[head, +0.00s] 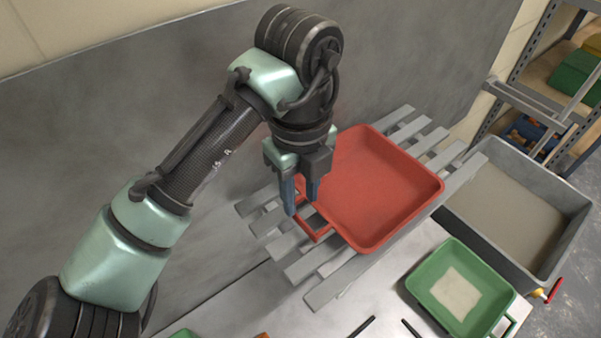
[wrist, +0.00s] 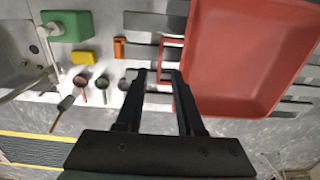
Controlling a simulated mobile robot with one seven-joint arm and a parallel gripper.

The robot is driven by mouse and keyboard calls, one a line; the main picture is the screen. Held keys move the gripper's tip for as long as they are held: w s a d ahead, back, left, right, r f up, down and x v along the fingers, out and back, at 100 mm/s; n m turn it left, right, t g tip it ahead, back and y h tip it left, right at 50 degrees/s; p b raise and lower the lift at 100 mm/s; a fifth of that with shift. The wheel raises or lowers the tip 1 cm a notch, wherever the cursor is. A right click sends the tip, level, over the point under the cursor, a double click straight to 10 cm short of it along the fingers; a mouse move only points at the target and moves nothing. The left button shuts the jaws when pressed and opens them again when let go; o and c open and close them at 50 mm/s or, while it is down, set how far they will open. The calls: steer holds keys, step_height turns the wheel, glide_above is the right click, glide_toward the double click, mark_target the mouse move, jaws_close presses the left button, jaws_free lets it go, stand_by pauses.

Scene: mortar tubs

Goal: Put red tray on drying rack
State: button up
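The red tray (head: 385,190) lies on the grey slatted drying rack (head: 330,290), with slats showing on both sides of it. It also shows in the wrist view (wrist: 245,55) at the upper right. Its red loop handle (head: 313,228) points toward the lower left in the head view. My gripper (head: 300,195) is at the handle side of the tray, pointing down. Its two dark fingers are apart, with a gap between the tips (wrist: 157,75). The right finger overlaps the handle in the wrist view; I cannot tell whether they touch.
A green tray (head: 474,310) with a pale patch inside sits at the lower right. A grey mortar tub (head: 575,230) stands right of the rack. Metal shelving (head: 525,100) is at the far right. A green block (wrist: 70,26) and small tools lie left in the wrist view.

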steer(key=shift+r, duration=2.5)
